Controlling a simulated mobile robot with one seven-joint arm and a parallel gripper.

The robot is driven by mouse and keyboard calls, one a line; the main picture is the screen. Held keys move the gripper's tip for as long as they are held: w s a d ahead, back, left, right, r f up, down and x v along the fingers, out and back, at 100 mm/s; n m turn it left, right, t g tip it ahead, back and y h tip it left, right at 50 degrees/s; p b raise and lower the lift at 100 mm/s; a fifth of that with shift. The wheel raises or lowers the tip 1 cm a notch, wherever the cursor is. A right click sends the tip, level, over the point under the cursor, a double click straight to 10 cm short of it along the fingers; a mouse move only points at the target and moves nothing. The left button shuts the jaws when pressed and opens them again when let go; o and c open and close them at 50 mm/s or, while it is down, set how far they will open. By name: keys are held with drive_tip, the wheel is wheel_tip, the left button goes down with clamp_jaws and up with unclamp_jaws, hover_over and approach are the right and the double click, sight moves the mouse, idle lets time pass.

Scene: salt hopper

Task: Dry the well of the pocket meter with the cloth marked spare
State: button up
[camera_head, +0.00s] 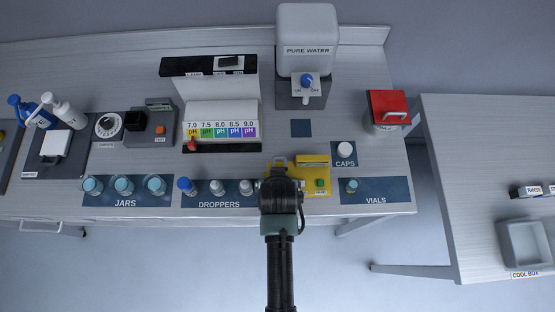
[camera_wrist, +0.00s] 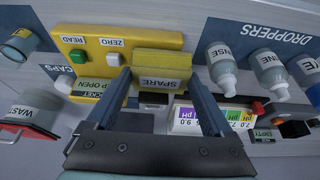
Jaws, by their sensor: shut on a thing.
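The pocket meter (camera_head: 313,162) is a yellow unit at the bench's front edge in the head view, partly covered by my arm. In the wrist view the yellow meter (camera_wrist: 150,42) shows READ and ZERO labels, a white and a green button, and a "CAP OPEN" label. The yellow cloth marked SPARE (camera_wrist: 162,72) is between my fingertips. My gripper (camera_wrist: 160,82) is shut on it, at the meter's side; it also shows in the head view (camera_head: 279,172). I cannot make out the well, nor whether the cloth touches it.
Droppers (camera_head: 217,187) stand left of my gripper, with jars (camera_head: 123,186) farther left. A vial (camera_head: 352,186) and a white cap (camera_head: 345,149) are to the right. The pH chart stand (camera_head: 215,107), pure water tank (camera_head: 307,40) and red-lidded waste bin (camera_head: 387,107) stand behind.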

drive_tip(key=shift+f+b, duration=0.45)
drive_tip(key=shift+f, duration=0.15)
idle(0.4)
idle(1.4)
wheel_tip(320, 180, up, 7)
drive_tip(key=p, duration=0.7)
drive_tip(key=shift+r, duration=0.1)
idle(0.3)
